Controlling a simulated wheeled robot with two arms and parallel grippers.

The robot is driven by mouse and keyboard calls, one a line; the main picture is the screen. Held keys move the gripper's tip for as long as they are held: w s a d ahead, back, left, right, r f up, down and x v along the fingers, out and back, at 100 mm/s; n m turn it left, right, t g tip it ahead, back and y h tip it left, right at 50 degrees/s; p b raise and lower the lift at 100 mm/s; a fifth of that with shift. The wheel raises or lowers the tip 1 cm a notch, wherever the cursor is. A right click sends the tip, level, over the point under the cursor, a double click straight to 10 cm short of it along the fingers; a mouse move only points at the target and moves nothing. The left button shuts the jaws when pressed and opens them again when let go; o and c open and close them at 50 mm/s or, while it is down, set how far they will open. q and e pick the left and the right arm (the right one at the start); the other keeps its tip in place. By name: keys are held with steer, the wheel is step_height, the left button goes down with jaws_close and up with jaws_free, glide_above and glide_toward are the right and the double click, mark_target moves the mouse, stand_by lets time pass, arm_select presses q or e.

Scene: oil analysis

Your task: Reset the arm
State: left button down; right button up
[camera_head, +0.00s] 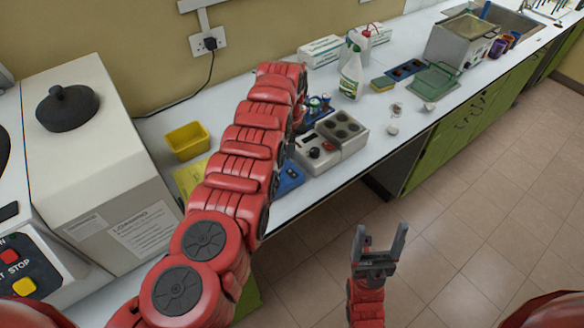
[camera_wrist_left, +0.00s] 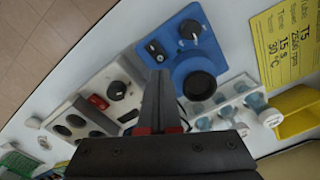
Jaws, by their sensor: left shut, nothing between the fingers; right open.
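My left arm reaches up across the bench in the head view, and its hand is mostly hidden behind its own red links. In the left wrist view my left gripper (camera_wrist_left: 160,105) is shut and empty. Its fingers point over the gap between a white heating block (camera_wrist_left: 100,100) and a blue device (camera_wrist_left: 185,55) with a black knob and a round black plate. The heating block (camera_head: 330,142) also shows in the head view, right of my left arm. My right gripper (camera_head: 380,245) is open and empty, fingers pointing up, over the floor in front of the bench.
A yellow tray (camera_head: 187,140) and a yellow label (camera_head: 190,176) lie left of my left arm. A large white machine (camera_head: 95,150) stands at the left. A spray bottle (camera_head: 351,78), green tray (camera_head: 435,82) and metal bath (camera_head: 458,43) stand further right. The tiled floor is clear.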

arm_select(q)
steer(key=shift+r, duration=0.6)
steer(key=shift+r+p, duration=0.1)
steer(key=shift+p, duration=0.2)
